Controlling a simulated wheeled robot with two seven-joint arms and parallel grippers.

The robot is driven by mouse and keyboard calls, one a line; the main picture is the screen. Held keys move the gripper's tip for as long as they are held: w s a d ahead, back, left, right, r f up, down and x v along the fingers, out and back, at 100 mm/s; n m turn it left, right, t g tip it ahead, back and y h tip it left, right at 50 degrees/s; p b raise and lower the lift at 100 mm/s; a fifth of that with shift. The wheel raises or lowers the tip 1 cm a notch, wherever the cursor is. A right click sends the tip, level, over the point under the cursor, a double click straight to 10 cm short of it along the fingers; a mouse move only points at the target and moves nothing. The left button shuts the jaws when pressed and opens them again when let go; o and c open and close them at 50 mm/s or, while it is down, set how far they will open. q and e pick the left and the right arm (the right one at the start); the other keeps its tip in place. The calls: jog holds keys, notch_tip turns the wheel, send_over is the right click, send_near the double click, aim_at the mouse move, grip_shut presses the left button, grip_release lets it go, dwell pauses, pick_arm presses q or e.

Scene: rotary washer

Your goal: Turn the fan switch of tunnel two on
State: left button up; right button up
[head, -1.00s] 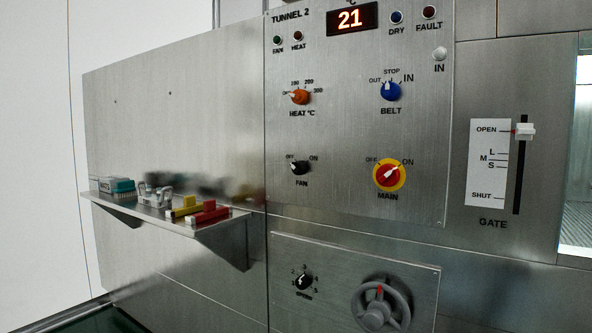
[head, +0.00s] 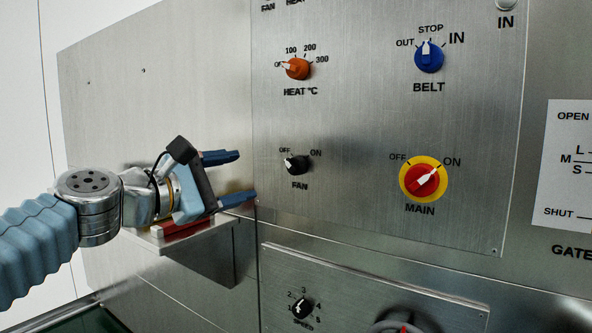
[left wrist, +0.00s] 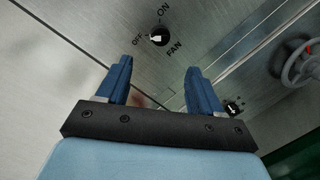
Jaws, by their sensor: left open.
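The fan switch (head: 298,165) is a small black knob with a white pointer on the steel panel marked TUNNEL 2 in the earlier view. Its pointer is turned to OFF, on the left; ON is on the right. It also shows in the left wrist view (left wrist: 159,37), beyond the fingertips. My left gripper (head: 246,176) is open and empty, its two blue fingers pointing right, to the left of the knob and apart from it. In the left wrist view the gripper (left wrist: 158,66) has a clear gap between its fingers. My right gripper is out of view.
Above the fan switch is the orange heat knob (head: 298,68). The blue belt knob (head: 429,57) and red main switch (head: 423,181), pointing to ON, are to the right. The speed knob (head: 302,307) is below. A small shelf (head: 205,250) juts out under my left gripper.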

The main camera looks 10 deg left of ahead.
aim_at(290, 167)
pick_arm(q)
jog(key=p+x, duration=0.2)
jog(key=x, duration=1.1)
jog(key=shift+w+d, duration=0.1)
jog(key=shift+w, duration=0.15)
jog(key=c, duration=1)
jog(key=shift+c, duration=0.2)
